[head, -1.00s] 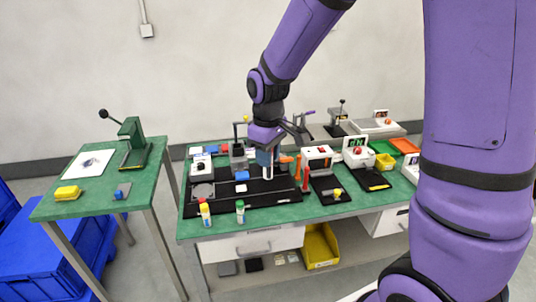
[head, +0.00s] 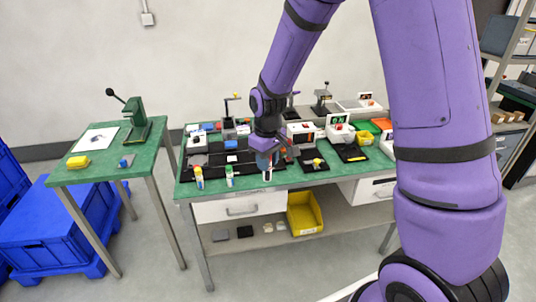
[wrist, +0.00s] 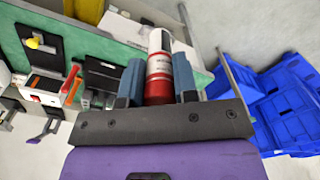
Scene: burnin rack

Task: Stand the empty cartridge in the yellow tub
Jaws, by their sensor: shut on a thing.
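My gripper (head: 267,162) is shut on a cylindrical cartridge with a silver-white body and a red band, held between the two blue fingers in the wrist view (wrist: 158,70). The cartridge (wrist: 160,62) also shows in the head view (head: 268,176), pointing down near the bench's front edge. A yellow open-topped tub (head: 304,214) sits on the shelf under the bench, below and right of my gripper. Its edge shows at the top of the wrist view (wrist: 85,8). A smaller yellow tub (head: 364,138) stands on the bench at the right. Whether the cartridge is empty I cannot tell.
Two capped cartridges (head: 199,178) (head: 230,176) stand at the bench's front edge, left of my gripper. White drawers (head: 240,207) hang under the green bench (head: 330,178). Small flat items (head: 245,231) lie on the shelf. A side table (head: 135,160) and blue crates (head: 55,225) are left.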

